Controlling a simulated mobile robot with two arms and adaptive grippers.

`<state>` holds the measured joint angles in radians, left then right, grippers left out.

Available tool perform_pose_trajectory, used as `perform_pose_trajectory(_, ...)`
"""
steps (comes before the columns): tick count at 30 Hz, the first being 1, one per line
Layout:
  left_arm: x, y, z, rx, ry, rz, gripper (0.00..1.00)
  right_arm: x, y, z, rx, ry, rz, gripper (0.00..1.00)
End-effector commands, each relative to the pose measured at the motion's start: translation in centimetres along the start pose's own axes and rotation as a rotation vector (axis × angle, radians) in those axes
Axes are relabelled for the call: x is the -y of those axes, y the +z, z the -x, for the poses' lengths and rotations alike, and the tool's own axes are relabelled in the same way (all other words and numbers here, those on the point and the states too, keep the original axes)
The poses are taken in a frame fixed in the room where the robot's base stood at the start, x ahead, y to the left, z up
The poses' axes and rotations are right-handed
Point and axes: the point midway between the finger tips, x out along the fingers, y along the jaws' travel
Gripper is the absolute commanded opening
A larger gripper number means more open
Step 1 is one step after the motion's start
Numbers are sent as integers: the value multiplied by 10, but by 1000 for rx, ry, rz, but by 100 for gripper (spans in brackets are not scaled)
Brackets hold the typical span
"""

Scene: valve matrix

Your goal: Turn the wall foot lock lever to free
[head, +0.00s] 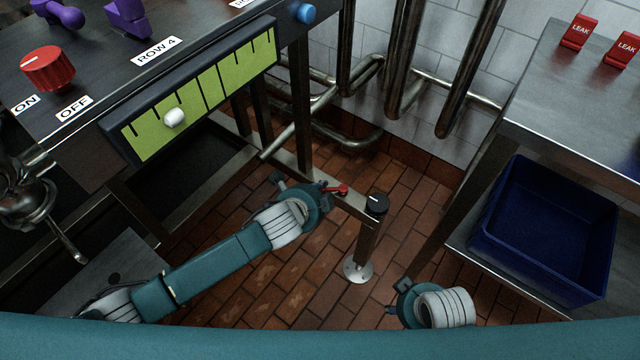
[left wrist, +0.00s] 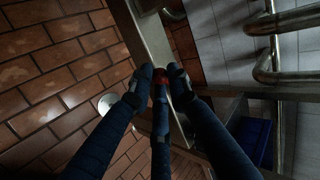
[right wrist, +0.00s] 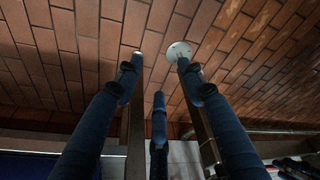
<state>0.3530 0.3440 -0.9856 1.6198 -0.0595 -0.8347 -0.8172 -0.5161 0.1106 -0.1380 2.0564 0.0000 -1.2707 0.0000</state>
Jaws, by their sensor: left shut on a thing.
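The red lever (head: 337,190) sits on a metal rail low over the tiled floor, beside a post with a black knob (head: 376,205). My left gripper (head: 318,188) reaches it from the left in the head view. In the left wrist view the fingers (left wrist: 161,76) are closed around the red lever (left wrist: 158,92), and they hide most of it. Any free or locked marking by the lever cannot be made out. My right gripper (head: 393,308) hangs lower right over the floor; in the right wrist view its fingers (right wrist: 159,80) are apart and empty.
A dark bench with a red knob (head: 48,69) and a green gauge panel (head: 190,105) stands at upper left. Metal pipes (head: 400,90) run along the tiled wall. A blue bin (head: 545,225) sits on a lower shelf at right. Open floor lies around the post foot (head: 357,270).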

Motion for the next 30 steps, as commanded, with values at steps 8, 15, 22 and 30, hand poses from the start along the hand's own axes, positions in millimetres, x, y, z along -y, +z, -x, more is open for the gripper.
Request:
perform_pose_trajectory(8, 0, -8, 8, 135, -3, 118, 0, 4, 28, -55, 37, -5, 6, 40)
perform_pose_trajectory(15, -5, -18, 11, 260, -2, 226, 0, 5, 48, -81, 51, -7, 9, 40)
perform_pose_trajectory(22, -8, -23, 12, 339, -3, 291, 0, 5, 54, -89, 55, -8, 10, 40)
perform_pose_trajectory(30, -8, -24, 13, 374, -6, 317, 0, 5, 58, -92, 58, -8, 11, 40)
